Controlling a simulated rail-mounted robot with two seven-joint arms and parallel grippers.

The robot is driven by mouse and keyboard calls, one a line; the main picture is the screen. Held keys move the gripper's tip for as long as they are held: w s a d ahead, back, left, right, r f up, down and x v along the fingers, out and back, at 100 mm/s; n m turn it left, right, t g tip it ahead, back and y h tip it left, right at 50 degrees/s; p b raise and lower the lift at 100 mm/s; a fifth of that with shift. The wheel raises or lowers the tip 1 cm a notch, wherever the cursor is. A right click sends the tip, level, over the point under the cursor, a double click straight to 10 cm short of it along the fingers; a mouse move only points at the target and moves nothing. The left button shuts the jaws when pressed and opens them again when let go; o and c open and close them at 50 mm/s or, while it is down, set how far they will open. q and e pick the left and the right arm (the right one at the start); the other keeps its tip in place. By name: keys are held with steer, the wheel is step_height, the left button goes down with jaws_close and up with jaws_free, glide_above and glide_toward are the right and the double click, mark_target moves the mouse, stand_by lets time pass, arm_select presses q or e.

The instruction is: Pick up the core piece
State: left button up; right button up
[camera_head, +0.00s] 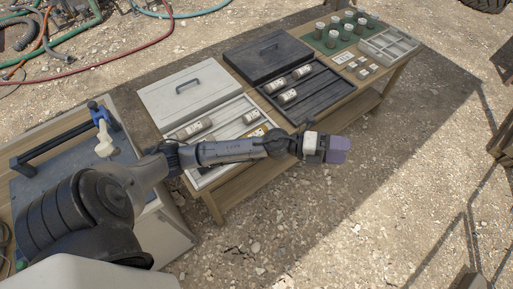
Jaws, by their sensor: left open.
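Several pale core pieces lie in two open trays on the wooden table. In the light tray (241,106) one core piece (194,128) lies at the left and another (251,116) lies farther right. In the dark tray (327,90) core pieces (287,96) lie in the left part. My left arm reaches across the near edge of the table, partly covering the light tray. My left gripper (345,150) is beyond the table's front edge, over the ground, apart from every core piece. It is open and holds nothing that I can see. My right gripper is not in view.
A light lid (185,85) and a dark lid (268,54) lie behind the trays. Several cups stand on a green mat (327,45) beside a grey compartment box (389,45). A bench with a blue-handled device (98,112) stands at the left.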

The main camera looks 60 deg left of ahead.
arm_select(q)
steer(key=w+a+f+m+g+y+b, duration=0.15)
steer(key=a+f+m+g+b, duration=0.25)
steer(key=f+m+g+b, duration=0.45)
steer(key=n+g+y+b, duration=0.2)
steer(key=g+y+b, duration=0.3)
steer(key=y+b, duration=0.7)
glide_above(254, 132)
step_height(254, 132, down, 12)
steer(key=f+b, duration=0.1)
steer(key=f, duration=0.2)
steer(key=f+b, duration=0.1)
steer(key=f, duration=0.2)
steer(key=shift+w+d+f+b, duration=0.2)
steer(key=shift+f+b, duration=0.1)
steer(key=shift+f, duration=0.85)
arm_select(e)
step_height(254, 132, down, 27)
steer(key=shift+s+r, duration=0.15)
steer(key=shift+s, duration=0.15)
arm_select(q)
steer(key=f+b, duration=0.3)
steer(key=f, duration=0.2)
steer(key=shift+s+b, duration=0.2)
steer(key=shift+b, duration=0.1)
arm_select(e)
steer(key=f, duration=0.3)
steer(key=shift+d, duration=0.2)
